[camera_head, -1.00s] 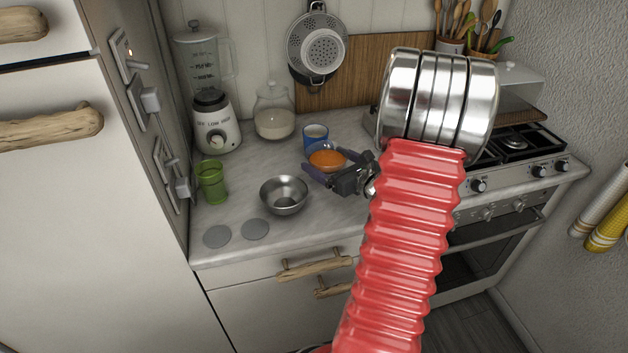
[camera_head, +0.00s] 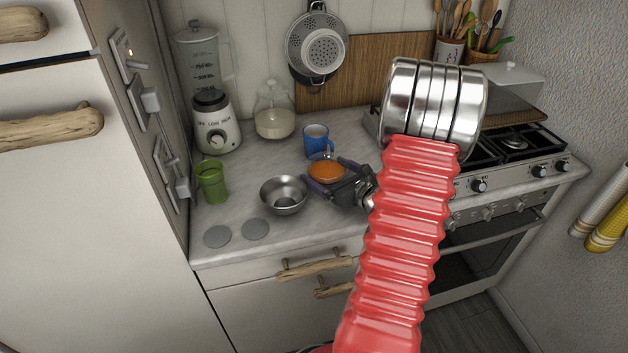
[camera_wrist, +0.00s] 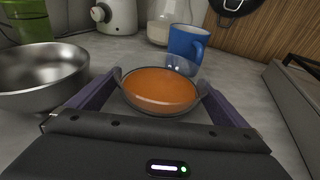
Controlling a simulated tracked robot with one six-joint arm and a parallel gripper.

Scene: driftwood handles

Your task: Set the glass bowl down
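The glass bowl (camera_head: 326,172) is clear and holds something orange. It sits level between the two purple fingers of my gripper (camera_head: 327,176), in front of the blue mug. In the wrist view the bowl (camera_wrist: 160,90) is in the middle, with a finger against each side, so my gripper (camera_wrist: 160,88) is shut on it. The bowl's underside is hidden, and I cannot tell whether it touches the grey worktop (camera_head: 335,226).
A steel bowl (camera_head: 284,194) stands just left of my gripper. The blue mug (camera_head: 316,142) is close behind the glass bowl. A green cup (camera_head: 212,182) and two grey discs (camera_head: 217,236) are further left. The stove (camera_head: 515,145) is at the right.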

